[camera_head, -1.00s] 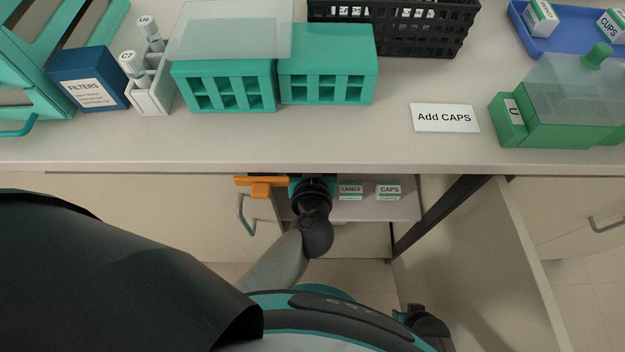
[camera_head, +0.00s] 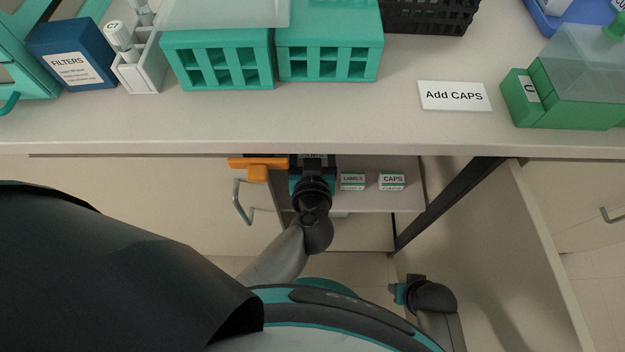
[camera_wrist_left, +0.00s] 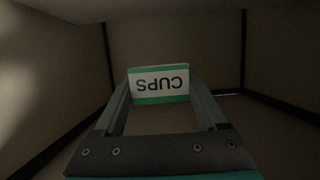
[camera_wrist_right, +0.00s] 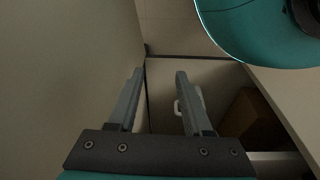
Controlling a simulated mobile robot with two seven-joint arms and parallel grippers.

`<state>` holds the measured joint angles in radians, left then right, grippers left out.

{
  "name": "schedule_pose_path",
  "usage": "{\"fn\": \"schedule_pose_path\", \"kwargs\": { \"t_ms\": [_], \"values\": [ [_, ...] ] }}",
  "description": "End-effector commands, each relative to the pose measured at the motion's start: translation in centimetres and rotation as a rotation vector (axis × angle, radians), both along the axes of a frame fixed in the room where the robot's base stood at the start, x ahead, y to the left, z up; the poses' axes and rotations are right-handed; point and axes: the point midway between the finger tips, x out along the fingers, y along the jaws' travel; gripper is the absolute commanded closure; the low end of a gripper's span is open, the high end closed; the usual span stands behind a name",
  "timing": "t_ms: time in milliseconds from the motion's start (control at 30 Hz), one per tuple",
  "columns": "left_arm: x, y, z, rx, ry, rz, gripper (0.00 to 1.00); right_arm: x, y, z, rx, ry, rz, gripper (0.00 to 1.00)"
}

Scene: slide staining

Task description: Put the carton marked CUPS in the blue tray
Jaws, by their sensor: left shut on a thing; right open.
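The carton marked CUPS (camera_wrist_left: 158,85) is white and green and appears upside down in the left wrist view. My left gripper (camera_wrist_left: 160,98) is shut on it, one finger on each side. In the head view my left gripper (camera_head: 312,165) reaches into the open compartment under the counter; the carton is hidden there. The blue tray (camera_head: 542,22) is on the counter at the top right, mostly cut off by the picture edge, with part of a white carton in it. My right gripper (camera_head: 398,293) is low beside the open door; it is open and empty in the right wrist view (camera_wrist_right: 158,85).
Cartons marked LABELS (camera_head: 352,181) and CAPS (camera_head: 391,181) stand right of my left gripper. The counter edge (camera_head: 330,147) is above it. An orange thing (camera_head: 258,167) is at its left. The open door (camera_head: 500,250) is at right. The Add CAPS card (camera_head: 455,96) lies on the counter.

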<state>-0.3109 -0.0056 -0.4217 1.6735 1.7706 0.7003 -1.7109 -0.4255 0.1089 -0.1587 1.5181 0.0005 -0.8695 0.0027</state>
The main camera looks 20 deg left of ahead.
Motion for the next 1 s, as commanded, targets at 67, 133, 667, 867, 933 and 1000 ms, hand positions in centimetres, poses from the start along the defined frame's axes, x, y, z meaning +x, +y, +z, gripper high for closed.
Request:
{"fn": "schedule_pose_path", "kwargs": {
  "t_ms": [67, 133, 667, 867, 933, 1000],
  "values": [
    [0.0, 0.0, -0.8, 0.002, 0.000, -0.001, 0.79, 0.5, 0.4, 0.7, 0.005, -0.005, -0.001, 0.50],
    [0.0, 0.0, -1.2, 0.002, 0.000, -0.001, 0.79, 0.7, 0.6, 1.4, 0.009, -0.006, -0.001, 0.50],
    [0.0, 0.0, -5.6, 0.000, 0.000, 0.000, 0.79, 4.0, 1.3, 8.1, 0.025, -0.103, -0.006, 0.50],
    [0.0, 0.0, -7.3, 0.002, 0.001, -0.001, 0.79, 4.6, 1.3, 11.0, 0.030, -0.145, -0.007, 0.50],
    [0.0, 0.0, -7.9, 0.001, 0.000, 0.000, 0.79, 4.7, 1.4, 11.9, 0.033, -0.163, -0.007, 0.50],
    [0.0, 0.0, -8.6, 0.001, -0.001, 0.000, 0.79, 4.7, 1.5, 12.9, 0.038, -0.184, -0.005, 0.50]
  ]
}}
